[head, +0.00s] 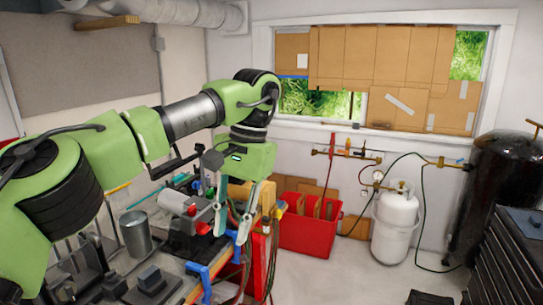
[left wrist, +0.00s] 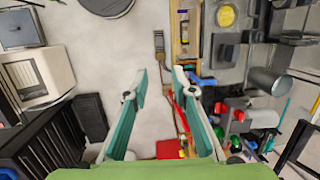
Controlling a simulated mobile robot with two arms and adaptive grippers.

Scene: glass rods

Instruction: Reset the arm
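My left gripper (head: 230,235) hangs from my green left arm, pointing down near the right edge of the cluttered workbench. In the left wrist view its two teal fingers (left wrist: 160,74) are apart, with bare floor and part of the bench edge below the gap. Nothing is held between them. My left arm reaches in from the left across the head view, bent down at the wrist. My right arm and gripper are in neither view.
The workbench holds a metal cup (head: 136,233), a grey and red machine (head: 185,208) and several tools. A red bin (head: 305,235) stands on the floor beyond. A white gas tank (head: 396,225) and a black tank (head: 497,185) stand right. Floor between is partly clear.

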